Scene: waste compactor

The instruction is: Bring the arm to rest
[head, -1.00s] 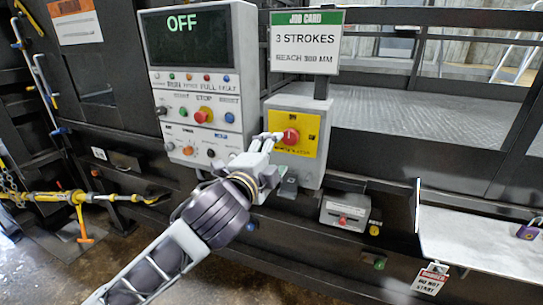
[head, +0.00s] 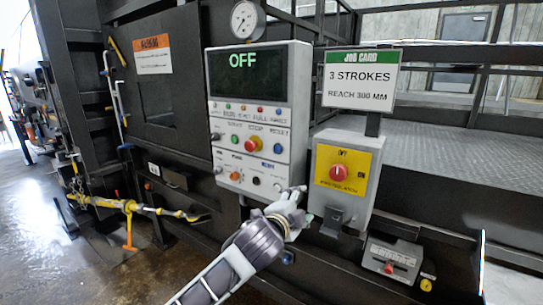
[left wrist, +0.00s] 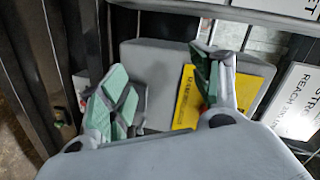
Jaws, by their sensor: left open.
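My left gripper (head: 300,207) is in the head view, with its arm coming in from the bottom left. It is open and empty, just left of and below the grey switch box with a yellow plate (head: 342,168) and red rotary knob (head: 339,173). In the left wrist view the two green-padded fingers (left wrist: 163,95) stand apart, with the yellow plate (left wrist: 187,98) partly hidden behind the right finger. Whether a finger touches the box cannot be told. My right gripper is not in view.
A control panel (head: 217,150) with its screen reading OFF stands left of the switch box. A job card sign (head: 360,85) reads 3 STROKES, REACH 300 MM. A small grey box with a red button (head: 393,260) sits lower right. A yellow turnbuckle (head: 125,205) hangs at left.

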